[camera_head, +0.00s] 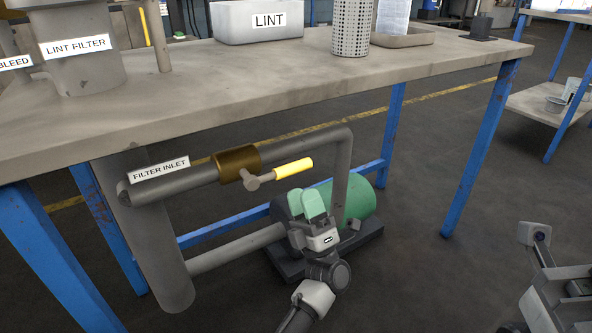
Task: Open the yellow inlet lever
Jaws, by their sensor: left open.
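The yellow inlet lever (293,168) sticks out to the right from a grey stem below a brass valve body (237,161). The valve sits on the grey pipe labelled FILTER INLET (160,169), under the workbench. In the picture the lever slants slightly up to the right, roughly along the pipe. My left gripper (310,203) has green fingertips pointing up and is open. It shows just below and right of the lever's yellow end, apart from it in the picture. The depth gap is hard to tell. I see no right gripper fingers.
The workbench (300,80) spans above the valve, with blue legs (482,150). A green motor (355,202) on a dark base stands behind my left gripper. A vertical pipe (343,170) rises right of the lever.

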